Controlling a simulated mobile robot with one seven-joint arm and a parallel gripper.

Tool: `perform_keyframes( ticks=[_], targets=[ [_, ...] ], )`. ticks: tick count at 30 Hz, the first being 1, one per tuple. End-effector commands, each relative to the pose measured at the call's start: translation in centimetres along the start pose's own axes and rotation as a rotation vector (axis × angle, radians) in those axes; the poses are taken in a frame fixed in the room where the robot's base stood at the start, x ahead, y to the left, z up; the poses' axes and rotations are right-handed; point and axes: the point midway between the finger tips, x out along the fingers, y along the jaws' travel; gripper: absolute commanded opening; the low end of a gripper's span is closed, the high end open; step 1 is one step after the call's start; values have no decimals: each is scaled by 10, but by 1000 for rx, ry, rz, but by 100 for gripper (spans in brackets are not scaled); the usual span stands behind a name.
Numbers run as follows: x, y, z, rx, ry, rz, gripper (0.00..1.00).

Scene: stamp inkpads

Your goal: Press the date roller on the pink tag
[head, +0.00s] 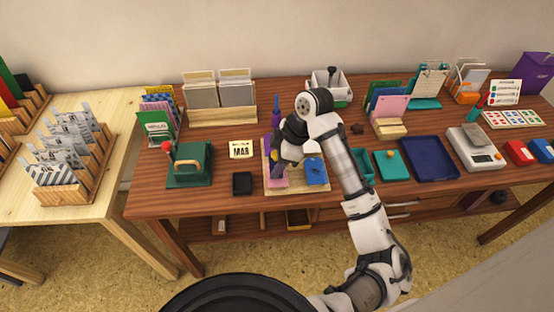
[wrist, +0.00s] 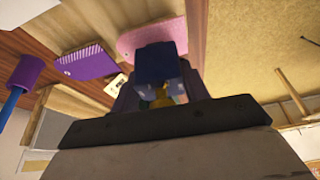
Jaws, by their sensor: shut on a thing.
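A pink tag (head: 278,182) lies on a light wooden board (head: 298,190) at the middle of the table, left of a blue tag (head: 316,172). My gripper (head: 275,160) is over the board's left side, just above the pink tag and partly covering it. In the wrist view my gripper (wrist: 160,92) is shut on a dark blue block with a yellow part, apparently the date roller (wrist: 160,62). The pink tag (wrist: 148,38) shows just beyond the block, which overlaps its edge. Whether they touch cannot be told.
A purple and blue upright stamp (head: 276,118) stands behind the board. To the left are a black pad (head: 242,183), a date card (head: 241,149) and a green press (head: 189,165). Bare tabletop shows left of the board.

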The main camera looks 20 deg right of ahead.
Motion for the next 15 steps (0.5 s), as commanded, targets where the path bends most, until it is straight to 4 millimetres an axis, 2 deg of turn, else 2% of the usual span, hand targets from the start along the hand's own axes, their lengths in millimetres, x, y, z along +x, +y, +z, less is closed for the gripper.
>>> perform_keyframes(
  ticks=[15],
  targets=[
    [5, 0, 2, 0, 1, 1, 19]
  ],
)
